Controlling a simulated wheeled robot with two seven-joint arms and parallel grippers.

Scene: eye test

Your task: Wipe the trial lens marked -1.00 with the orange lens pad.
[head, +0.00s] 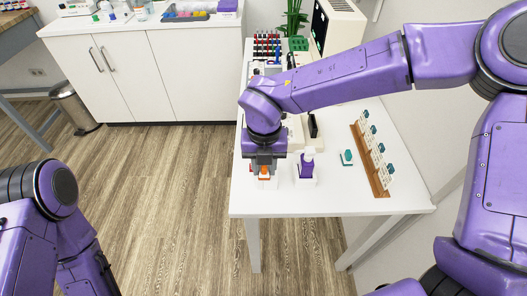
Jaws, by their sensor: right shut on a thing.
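My right gripper (264,165) points down over the near left part of the white table. It is shut on the orange lens pad (264,171), which shows small between and below the fingers, with something white just under it. Teal-tabbed trial lenses (378,149) stand in a row on a wooden rack at the table's right, beside white labels. One more teal piece (347,157) sits on the table left of the rack. The markings are too small to read, so I cannot tell which lens is -1.00. My left gripper is out of the picture; only its arm shows.
Behind my arm are a rack of colourful items (266,44), a plant (294,18) and a cream machine with a dark screen (336,25). The table's near right (350,202) is clear.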

